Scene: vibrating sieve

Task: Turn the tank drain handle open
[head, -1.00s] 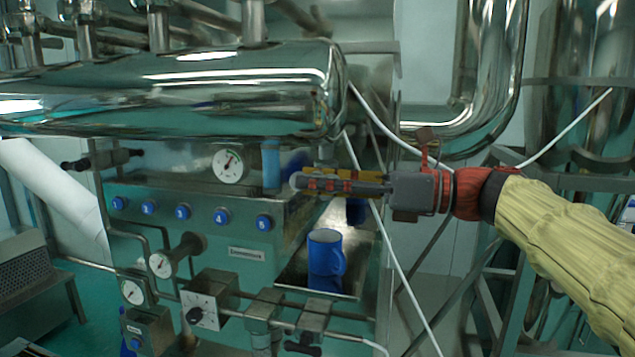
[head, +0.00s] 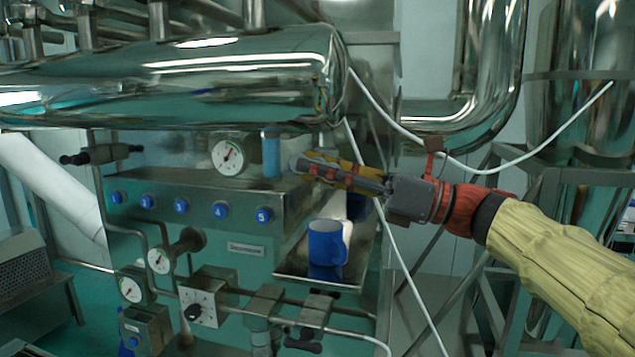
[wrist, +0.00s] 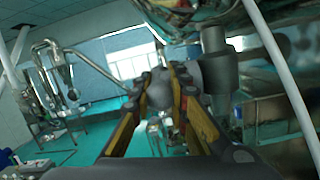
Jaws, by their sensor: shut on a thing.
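The steel tank (head: 190,78) lies horizontally across the upper left of the head view. My gripper (head: 308,166) is under its right end, pointing left with its tips tilted slightly up. In the wrist view, my gripper's (wrist: 173,80) yellow-lined fingers are closed around a grey, rounded drain handle (wrist: 187,74). The handle joins a grey valve body (wrist: 216,68) to its right, under the shiny tank. In the head view the fingers hide most of the handle, so how far it is turned cannot be told.
A blue mug (head: 326,243) stands on a shelf below my gripper. A panel with blue numbered buttons (head: 190,207) and a pressure gauge (head: 228,157) are to the left. A white cable (head: 398,250) passes close to my gripper. Steel frame bars stand behind my arm.

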